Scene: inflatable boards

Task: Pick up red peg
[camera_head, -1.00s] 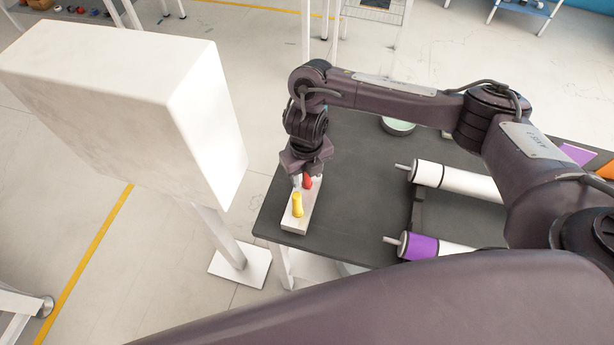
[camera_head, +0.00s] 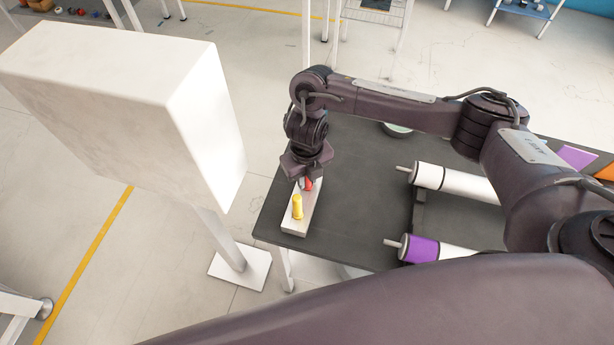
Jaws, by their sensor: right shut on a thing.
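The red peg (camera_head: 308,184) is at the far end of a pale block (camera_head: 294,228) on the left edge of the dark table. A yellow peg (camera_head: 297,207) stands on the same block, nearer to me. My right gripper (camera_head: 306,183) points down and is shut on the red peg. Its fingers and wrist hide most of the peg. I cannot tell whether the peg is still seated in the block. My left gripper is not in view.
The dark table (camera_head: 365,200) has bare room right of the block. Two rollers lie further right, one white (camera_head: 455,180) and one with a purple band (camera_head: 420,248). A round greenish item (camera_head: 397,130) is at the back. A big white box-shaped panel (camera_head: 130,110) stands at left.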

